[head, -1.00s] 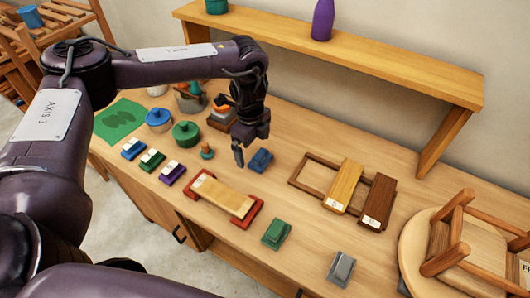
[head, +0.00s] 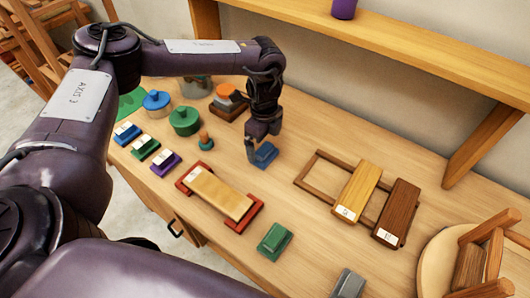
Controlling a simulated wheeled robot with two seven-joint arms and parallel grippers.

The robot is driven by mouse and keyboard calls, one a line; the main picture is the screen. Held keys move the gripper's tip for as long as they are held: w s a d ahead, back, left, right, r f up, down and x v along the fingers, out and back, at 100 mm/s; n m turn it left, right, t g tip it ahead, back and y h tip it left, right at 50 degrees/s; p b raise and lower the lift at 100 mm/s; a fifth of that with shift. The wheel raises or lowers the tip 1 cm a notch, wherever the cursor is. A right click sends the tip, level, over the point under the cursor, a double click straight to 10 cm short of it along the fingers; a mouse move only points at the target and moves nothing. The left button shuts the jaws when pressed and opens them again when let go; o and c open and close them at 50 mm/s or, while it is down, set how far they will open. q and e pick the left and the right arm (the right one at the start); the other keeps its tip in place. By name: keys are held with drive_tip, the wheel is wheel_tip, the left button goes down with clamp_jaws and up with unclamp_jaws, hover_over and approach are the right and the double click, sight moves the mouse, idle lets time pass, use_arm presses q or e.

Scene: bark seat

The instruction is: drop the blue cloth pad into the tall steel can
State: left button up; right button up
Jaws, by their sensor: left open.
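A blue block-like piece (head: 265,155), which looks like the blue cloth pad, lies on the wooden workbench. My left gripper (head: 263,142) is open just above and to the left of it, with its fingers pointing down and hiding part of it. I cannot tell whether a finger touches it. A grey metallic vessel (head: 196,88), possibly the tall steel can, stands at the back left, partly hidden behind my left arm. My right gripper is not in view.
Green (head: 274,241) and grey (head: 348,284) pieces lie toward the front. A sanded board on red supports (head: 220,193) is left of centre. Lidded blue (head: 157,103) and green (head: 185,120) pots stand behind. A wooden frame (head: 316,179) and a stool (head: 445,262) are right.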

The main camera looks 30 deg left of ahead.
use_arm(q)
drive_tip(key=f+p, duration=0.1)
drive_tip(key=f, duration=0.4)
drive_tip(key=shift+w+p, duration=0.2)
drive_tip(key=shift+p, duration=0.1)
drive_tip(key=shift+s, duration=0.1)
drive_tip(key=shift+c, duration=0.8)
drive_tip(key=c, duration=0.9)
drive_tip(key=shift+r, duration=0.1)
wheel_tip(320, 180, up, 11)
drive_tip(key=b, duration=0.3)
wheel_tip(320, 180, up, 9)
drive_tip(key=p, duration=0.1)
hover_over(264, 148)
drive_tip(key=shift+d, duration=0.1)
